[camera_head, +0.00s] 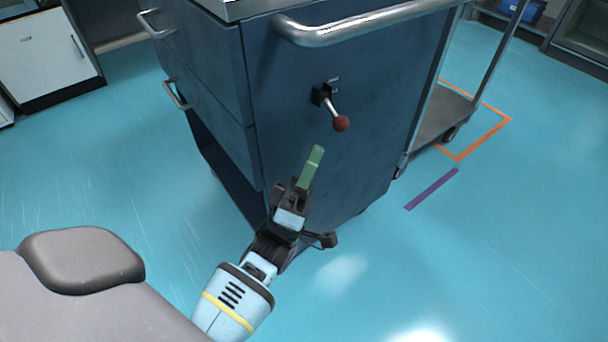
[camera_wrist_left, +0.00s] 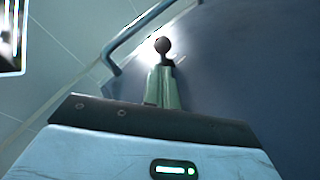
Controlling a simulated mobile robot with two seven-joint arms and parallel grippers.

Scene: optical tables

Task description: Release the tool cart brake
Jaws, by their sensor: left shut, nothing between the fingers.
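The dark blue tool cart (camera_head: 285,100) stands in the middle of the head view. Its brake lever (camera_head: 333,108) sticks out of the side panel from a black mount and ends in a red ball knob (camera_head: 341,123). The lever points down and to the right. My left gripper (camera_head: 317,150) is shut and empty, its green fingers just below and left of the knob, apart from it in the head view. In the left wrist view the knob (camera_wrist_left: 163,45) shows dark just beyond the fingertips (camera_wrist_left: 162,68). The exact gap is hard to tell. My right gripper is out of view.
A metal push handle (camera_head: 370,22) runs along the cart's top edge above the lever. A flat trolley (camera_head: 442,112) stands behind the cart, within orange floor tape (camera_head: 484,139). White cabinets (camera_head: 45,55) stand at the left. The floor in front is clear.

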